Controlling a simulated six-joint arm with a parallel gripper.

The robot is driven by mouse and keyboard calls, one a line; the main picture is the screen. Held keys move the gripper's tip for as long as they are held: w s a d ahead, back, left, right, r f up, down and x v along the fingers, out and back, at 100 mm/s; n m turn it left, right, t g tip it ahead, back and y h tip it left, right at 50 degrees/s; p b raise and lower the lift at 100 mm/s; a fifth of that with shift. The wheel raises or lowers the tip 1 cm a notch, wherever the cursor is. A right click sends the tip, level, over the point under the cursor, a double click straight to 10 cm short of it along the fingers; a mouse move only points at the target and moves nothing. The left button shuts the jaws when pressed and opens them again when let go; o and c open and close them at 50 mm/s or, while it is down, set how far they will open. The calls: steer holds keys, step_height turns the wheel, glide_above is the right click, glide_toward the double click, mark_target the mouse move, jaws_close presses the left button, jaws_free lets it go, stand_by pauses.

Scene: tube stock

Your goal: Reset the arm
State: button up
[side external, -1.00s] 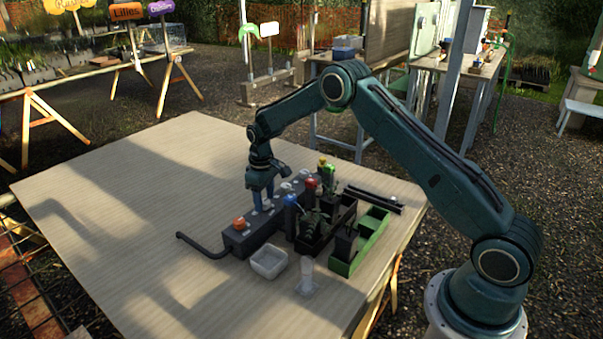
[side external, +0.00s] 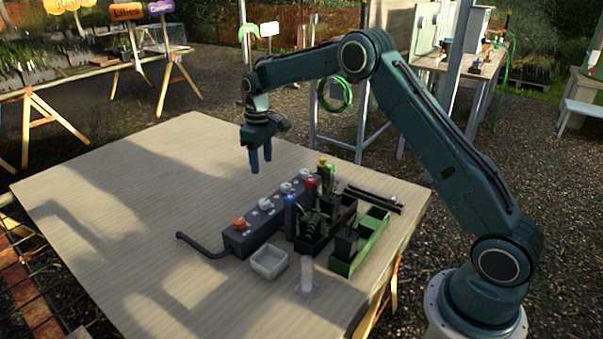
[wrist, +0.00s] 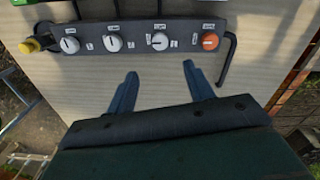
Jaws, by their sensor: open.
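My gripper (side external: 260,160) hangs above the wooden table, over the far-left side of the grey manifold block (side external: 238,242), with its blue fingers pointing down. In the wrist view my gripper (wrist: 158,84) is open, and only bare table shows between the fingertips. The manifold block also shows in the wrist view (wrist: 135,44), apart from the fingers. It carries an orange knob (side external: 239,223) and several white knobs, one of which is plain in the wrist view (wrist: 160,41). A dark hose (side external: 200,246) bends out of its near end.
A dark tray (side external: 312,247) and a green tray (side external: 345,265) with tubes and plants stand right of the block. A white square bowl (side external: 269,262) and a clear cylinder (side external: 307,275) stand in front. Black rods (side external: 372,199) lie behind. The table's left half (side external: 120,210) is clear.

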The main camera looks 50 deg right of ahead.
steer(key=shift+r, duration=0.5)
steer(key=shift+r, duration=0.1)
steer(key=s+a+r+m+t, duration=0.1)
steer(key=s+a+r, duration=0.2)
steer(key=s+r, duration=0.6)
steer(key=s+a+r+t, duration=0.2)
steer(key=s+a+r, duration=0.1)
steer(key=s+r, duration=0.55)
steer(key=s+a+f+t, duration=0.1)
steer(key=s, duration=1)
steer(key=s+a+f+m+t, duration=0.1)
steer(key=s+a, duration=0.1)
steer(key=s, duration=0.9)
steer(key=shift+f+t, duration=0.3)
steer(key=shift+f, duration=0.05)
